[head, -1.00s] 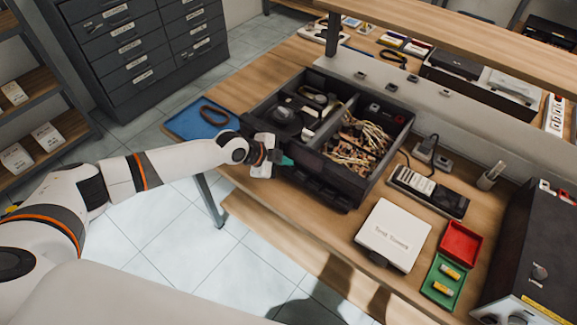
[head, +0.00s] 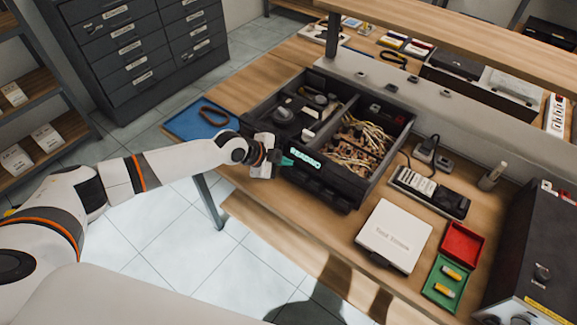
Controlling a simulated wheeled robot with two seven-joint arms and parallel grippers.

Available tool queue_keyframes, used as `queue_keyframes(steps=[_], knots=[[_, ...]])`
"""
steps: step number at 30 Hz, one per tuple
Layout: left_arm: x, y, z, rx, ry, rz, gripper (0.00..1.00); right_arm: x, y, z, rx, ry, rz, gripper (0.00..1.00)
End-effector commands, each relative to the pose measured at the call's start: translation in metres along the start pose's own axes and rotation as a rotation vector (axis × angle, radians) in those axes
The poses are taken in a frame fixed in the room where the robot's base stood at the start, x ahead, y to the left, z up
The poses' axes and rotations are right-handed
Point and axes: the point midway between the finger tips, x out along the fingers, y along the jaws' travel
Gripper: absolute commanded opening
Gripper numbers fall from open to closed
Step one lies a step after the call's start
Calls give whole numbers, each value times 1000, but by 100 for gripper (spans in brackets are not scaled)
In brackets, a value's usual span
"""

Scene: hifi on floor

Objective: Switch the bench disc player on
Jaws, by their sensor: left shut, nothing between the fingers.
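The bench disc player (head: 340,184) is a black open-topped box on the wooden bench. Its left part holds dark round and small parts; its right part holds tangled wires. A teal display with lettering (head: 305,158) is lit on its front; the lettering is too small to read surely. My left gripper (head: 286,161) is shut and empty, with its teal fingertips at the left end of the player's front. Whether they touch it I cannot tell. The gripper hides that part of the front. My right gripper is not in view.
A blue mat (head: 198,122) with a dark loop lies left of the player. To the right are a battery charger (head: 430,190), a white box (head: 394,235), a red tray (head: 462,243), a green tray (head: 434,296) with yellow batteries, and a dark machine (head: 535,240). A shelf overhangs the back.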

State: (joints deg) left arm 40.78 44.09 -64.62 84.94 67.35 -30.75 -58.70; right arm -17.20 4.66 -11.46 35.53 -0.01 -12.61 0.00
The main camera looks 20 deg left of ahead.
Motion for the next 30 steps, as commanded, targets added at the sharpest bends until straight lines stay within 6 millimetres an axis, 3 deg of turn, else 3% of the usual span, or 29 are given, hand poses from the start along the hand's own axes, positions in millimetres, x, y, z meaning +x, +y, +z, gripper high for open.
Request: queue_keyframes(steps=[8,23,30], knots=[[-6,4,4,0,-1,1,0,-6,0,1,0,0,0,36],[-41,30,29,0,-1,1,0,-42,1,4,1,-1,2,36],[-42,30,30,0,-1,1,0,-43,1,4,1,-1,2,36]])
